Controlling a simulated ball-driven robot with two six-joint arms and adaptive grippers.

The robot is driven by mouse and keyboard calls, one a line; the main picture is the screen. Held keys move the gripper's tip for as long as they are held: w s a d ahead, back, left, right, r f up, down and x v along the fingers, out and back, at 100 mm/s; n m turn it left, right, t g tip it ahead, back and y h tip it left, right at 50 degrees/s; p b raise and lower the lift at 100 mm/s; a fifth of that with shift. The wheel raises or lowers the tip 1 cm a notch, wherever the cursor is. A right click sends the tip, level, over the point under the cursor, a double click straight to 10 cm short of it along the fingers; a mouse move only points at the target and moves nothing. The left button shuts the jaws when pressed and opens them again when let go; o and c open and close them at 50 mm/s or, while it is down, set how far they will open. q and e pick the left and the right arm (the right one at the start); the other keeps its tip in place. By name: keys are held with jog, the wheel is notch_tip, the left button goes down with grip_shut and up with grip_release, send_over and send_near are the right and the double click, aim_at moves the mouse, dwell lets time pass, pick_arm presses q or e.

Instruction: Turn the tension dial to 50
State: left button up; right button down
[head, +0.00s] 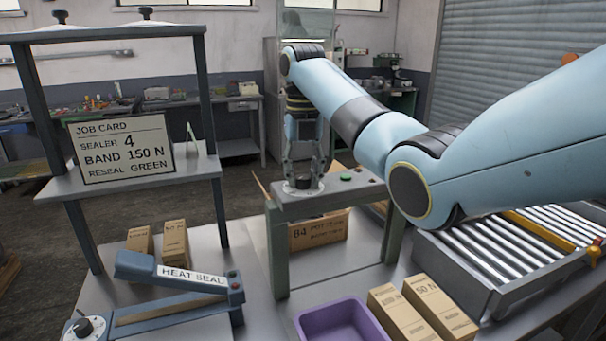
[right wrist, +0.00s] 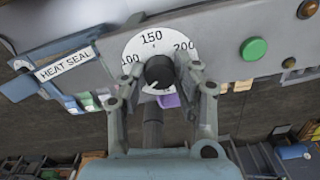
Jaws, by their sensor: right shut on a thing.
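The tension dial (right wrist: 138,46) is a white disc with 100, 150 and 200 readable; its lower part is hidden. Its black knob (right wrist: 158,72) shows a small pale mark towards the lower left; I cannot read a number there. My right gripper (right wrist: 160,88) has its fingers closed on the knob from both sides. In the head view the right gripper (head: 303,180) points down onto the dial on top of the grey stand (head: 325,203), hiding most of it. My left gripper is not in view.
A job card (head: 122,148) reads sealer 4, band 150 N, reseal green. A green button (head: 346,177) sits beside the dial. The heat sealer (head: 180,273), purple tray (head: 340,322), cartons (head: 438,305) and roller conveyor (head: 500,255) surround the stand.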

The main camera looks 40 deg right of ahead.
jog(key=shift+s+a+f, duration=0.1)
jog(key=shift+s+f, duration=0.05)
jog(key=shift+f, duration=0.05)
dwell(0.3)
jog(key=c, duration=1.4)
grip_release()
jog(key=o, duration=0.4)
jog(key=shift+r, duration=0.1)
